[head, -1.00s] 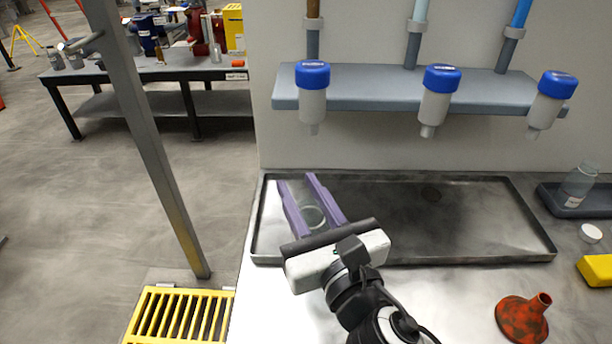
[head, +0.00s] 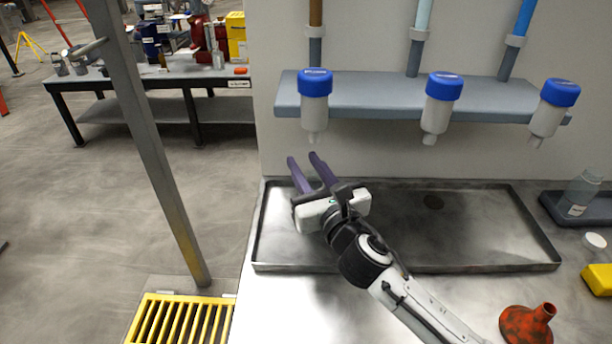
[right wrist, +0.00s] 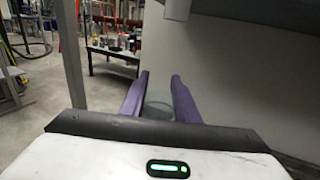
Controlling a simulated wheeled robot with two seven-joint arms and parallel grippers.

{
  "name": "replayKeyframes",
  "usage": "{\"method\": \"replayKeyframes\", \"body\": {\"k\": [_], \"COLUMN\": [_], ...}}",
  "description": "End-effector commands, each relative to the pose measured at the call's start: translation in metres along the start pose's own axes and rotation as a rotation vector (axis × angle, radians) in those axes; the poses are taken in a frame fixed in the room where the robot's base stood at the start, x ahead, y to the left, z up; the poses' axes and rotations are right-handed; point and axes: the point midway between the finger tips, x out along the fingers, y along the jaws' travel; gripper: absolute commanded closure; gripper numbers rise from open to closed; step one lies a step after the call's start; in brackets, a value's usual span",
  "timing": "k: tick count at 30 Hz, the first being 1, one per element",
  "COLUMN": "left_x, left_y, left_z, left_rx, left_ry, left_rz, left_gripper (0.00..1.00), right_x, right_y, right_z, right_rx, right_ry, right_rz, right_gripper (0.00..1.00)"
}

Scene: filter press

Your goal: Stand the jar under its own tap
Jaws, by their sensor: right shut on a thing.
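My right gripper (head: 304,160) is shut on a clear glass jar (right wrist: 159,100), which shows between its purple fingers in the right wrist view. In the head view the jar is hard to make out behind the gripper. The gripper is above the left part of the metal tray (head: 480,267), below and close to the left tap (head: 314,108). A middle tap (head: 437,112) and a right tap (head: 547,115) hang from the same shelf; all three have blue caps. Their pipes are brown, pale blue and blue. I cannot tell any label on the held jar. My left gripper is not in view.
Another labelled glass jar (head: 580,192) stands on a dark tray (head: 599,214) at the right. A white lid (head: 595,241), a yellow block (head: 598,279) and a rusty red funnel (head: 527,324) are nearby. A grey post (head: 155,150) rises at left. The metal tray's middle and right are clear.

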Motion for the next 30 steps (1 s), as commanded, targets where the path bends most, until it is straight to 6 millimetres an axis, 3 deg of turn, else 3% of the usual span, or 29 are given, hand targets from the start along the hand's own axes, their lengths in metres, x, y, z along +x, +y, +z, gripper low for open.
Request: {"method": "replayKeyframes", "body": {"k": [1, 3, 17, 18, 20, 30], "left_x": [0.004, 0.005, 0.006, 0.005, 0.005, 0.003], "left_y": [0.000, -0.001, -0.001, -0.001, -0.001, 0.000], "left_z": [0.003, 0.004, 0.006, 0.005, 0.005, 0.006], "left_rx": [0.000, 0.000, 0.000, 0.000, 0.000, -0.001], "left_ry": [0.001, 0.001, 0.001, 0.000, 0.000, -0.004], "left_rz": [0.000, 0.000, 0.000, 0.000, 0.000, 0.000], "left_gripper": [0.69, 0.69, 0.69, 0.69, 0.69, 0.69], "right_x": [0.000, 0.000, 0.003, 0.003, 0.003, 0.003], "right_y": [0.000, 0.001, -0.001, -0.001, -0.001, -0.001], "right_z": [-0.013, -0.021, -0.028, -0.027, -0.026, -0.024], "right_rx": [0.003, 0.003, -0.001, 0.000, 0.000, -0.001], "right_ry": [0.003, 0.003, 0.001, 0.001, 0.001, 0.001], "right_rz": [-0.001, 0.000, 0.000, 0.000, 0.000, 0.000], "right_gripper": [1.00, 1.00, 1.00, 0.65, 0.55, 0.53]}}
